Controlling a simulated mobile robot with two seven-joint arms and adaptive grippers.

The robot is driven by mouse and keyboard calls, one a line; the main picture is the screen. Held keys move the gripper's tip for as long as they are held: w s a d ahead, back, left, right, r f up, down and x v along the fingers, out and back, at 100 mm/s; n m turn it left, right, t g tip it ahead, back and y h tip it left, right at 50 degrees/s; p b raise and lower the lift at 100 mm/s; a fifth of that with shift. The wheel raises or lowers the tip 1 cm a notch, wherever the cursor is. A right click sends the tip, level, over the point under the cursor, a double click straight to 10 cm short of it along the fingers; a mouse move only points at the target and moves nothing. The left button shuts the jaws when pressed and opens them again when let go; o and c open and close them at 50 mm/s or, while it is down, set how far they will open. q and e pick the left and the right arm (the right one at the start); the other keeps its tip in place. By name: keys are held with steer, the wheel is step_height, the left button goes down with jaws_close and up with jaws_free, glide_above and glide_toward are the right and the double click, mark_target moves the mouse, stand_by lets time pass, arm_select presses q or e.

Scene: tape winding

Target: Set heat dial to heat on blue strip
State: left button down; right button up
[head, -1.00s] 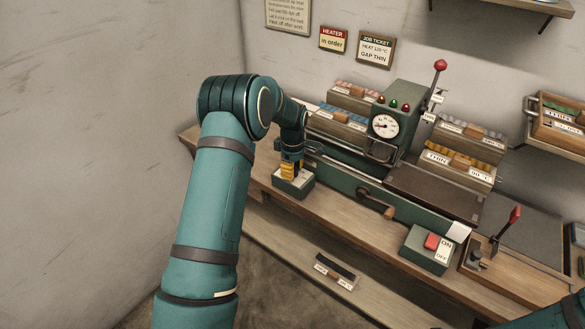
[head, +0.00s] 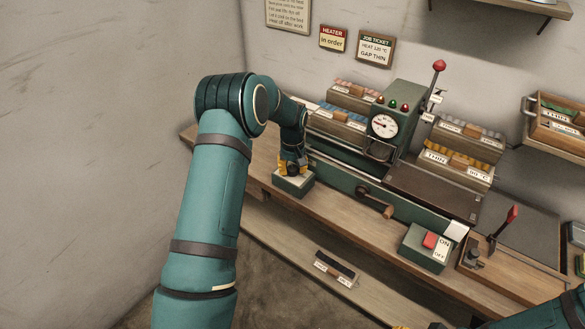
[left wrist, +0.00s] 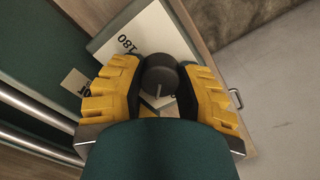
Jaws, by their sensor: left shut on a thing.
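The heat dial (left wrist: 161,76) is a dark round knob with a pale mark. It sits on a small green box with a pale top (head: 293,184), at the left end of the bench machine. My left gripper (head: 292,168) points down over that box. In the left wrist view its yellow fingers (left wrist: 160,88) are shut on the dial from both sides. A "180" label shows beside the knob; the other scale labels are partly hidden by the fingers. The blue strips (head: 343,117) lie in a rack on the machine's back left. My right arm (head: 540,312) shows at the bottom right.
A job ticket (head: 375,50) on the wall reads heat 120 °C, gap thin. A round gauge (head: 384,125) faces front below coloured lamps. A crank (head: 376,202), an ON/OFF switch box (head: 427,247) and a red-tipped lever (head: 505,228) stand along the front.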

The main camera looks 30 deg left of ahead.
arm_select(q)
steer(key=m, duration=1.1)
steer(key=shift+m+p, duration=0.3)
steer(key=shift+m, duration=0.1)
steer(key=m, duration=0.6)
steer(key=shift+p, duration=0.35)
steer(key=m, duration=0.6)
steer(key=shift+s+f+p, duration=0.1)
steer(key=shift+p, duration=0.25)
steer(key=c, duration=0.8)
jaws_free()
